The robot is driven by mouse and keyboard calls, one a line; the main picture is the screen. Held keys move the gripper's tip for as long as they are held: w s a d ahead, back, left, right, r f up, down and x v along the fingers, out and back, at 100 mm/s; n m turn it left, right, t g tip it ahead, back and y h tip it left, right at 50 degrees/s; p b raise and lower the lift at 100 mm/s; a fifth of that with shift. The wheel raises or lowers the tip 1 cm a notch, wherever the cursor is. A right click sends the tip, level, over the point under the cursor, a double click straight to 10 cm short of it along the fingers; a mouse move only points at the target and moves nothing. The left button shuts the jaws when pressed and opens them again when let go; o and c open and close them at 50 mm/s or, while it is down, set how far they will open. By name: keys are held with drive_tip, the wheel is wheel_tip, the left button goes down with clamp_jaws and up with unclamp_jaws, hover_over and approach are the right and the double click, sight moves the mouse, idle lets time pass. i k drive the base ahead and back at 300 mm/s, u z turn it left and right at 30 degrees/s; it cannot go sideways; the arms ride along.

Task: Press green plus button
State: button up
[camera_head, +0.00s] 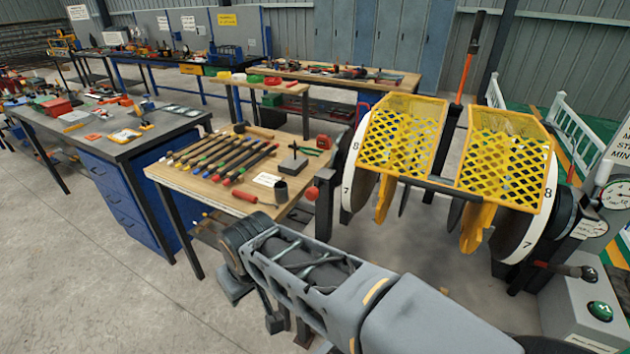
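A round green button (600,311) with a small pale mark sits on top of a light grey control box (566,300) at the lower right edge. The mark is too small to read for sure. My grey arm reaches from the bottom right toward the left, and its far end is at the lower middle, well left of the button. No fingertips can be made out there, so I cannot tell whether my gripper is open or shut. Nothing covers the button in this view.
A machine with yellow mesh guards (402,138) and numbered wheels stands between my arm's far side and the back. A dark-handled lever (575,270) and a gauge (615,195) are near the control box. A wooden tool table (170,174) stands left; open concrete floor lies lower left.

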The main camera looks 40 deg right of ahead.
sight(600, 308)
drive_tip(key=z, duration=0.5)
drive_tip(key=k, duration=1.2)
